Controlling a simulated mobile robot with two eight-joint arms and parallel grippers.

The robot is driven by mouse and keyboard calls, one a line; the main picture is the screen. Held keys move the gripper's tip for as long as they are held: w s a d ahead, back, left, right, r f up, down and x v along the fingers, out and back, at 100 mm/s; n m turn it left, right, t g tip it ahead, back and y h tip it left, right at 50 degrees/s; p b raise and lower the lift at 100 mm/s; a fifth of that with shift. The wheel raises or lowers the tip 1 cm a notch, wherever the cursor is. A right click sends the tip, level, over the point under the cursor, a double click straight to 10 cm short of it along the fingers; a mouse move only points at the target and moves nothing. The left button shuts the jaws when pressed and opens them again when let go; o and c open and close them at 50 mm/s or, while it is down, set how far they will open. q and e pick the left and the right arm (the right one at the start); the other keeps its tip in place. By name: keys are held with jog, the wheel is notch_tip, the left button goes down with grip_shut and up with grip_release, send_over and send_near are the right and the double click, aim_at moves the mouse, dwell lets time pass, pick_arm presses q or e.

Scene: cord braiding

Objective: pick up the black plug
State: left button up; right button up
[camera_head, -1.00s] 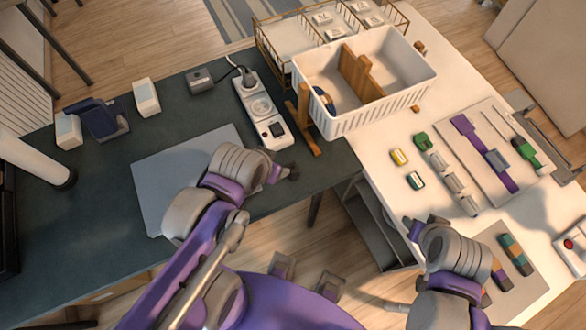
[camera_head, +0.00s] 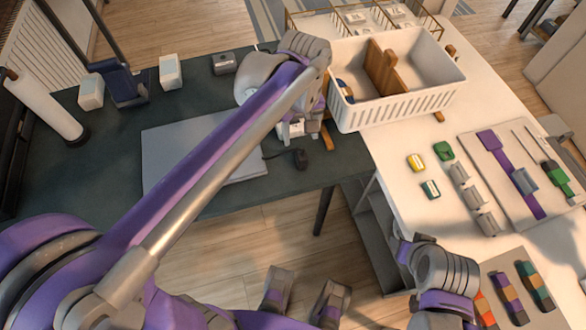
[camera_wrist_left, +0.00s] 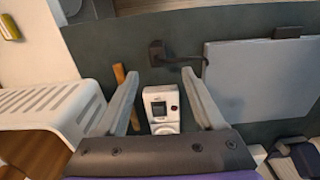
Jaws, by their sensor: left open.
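A small black plug (camera_head: 300,158) lies on the dark table near its front edge, with a short cable running left to the grey laptop-like slab (camera_head: 195,150). In the left wrist view the black plug (camera_wrist_left: 157,50) lies beyond the fingertips, apart from them. My left gripper (camera_wrist_left: 160,88) is open and empty, its two fingers on either side of a white power strip (camera_wrist_left: 162,108) seen below. In the head view my left wrist hides most of the strip. My right gripper (camera_head: 408,250) is at the lower right; its jaws are not clear.
A white basket (camera_head: 400,110) with a wooden divider stands close to the right of my left gripper. A wooden stick (camera_wrist_left: 120,75) lies between basket and strip. A grey adapter (camera_head: 223,63) and white blocks stand at the back left.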

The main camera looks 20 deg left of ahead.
aim_at(302, 154)
pick_arm(q)
jog(key=f, duration=0.4)
jog(key=shift+w+f+b, duration=0.2)
jog(key=shift+f+b, duration=0.1)
jog(key=shift+d+f+b, duration=0.2)
jog(key=shift+f+b, duration=0.25)
jog(key=shift+f, duration=2.7)
grip_shut()
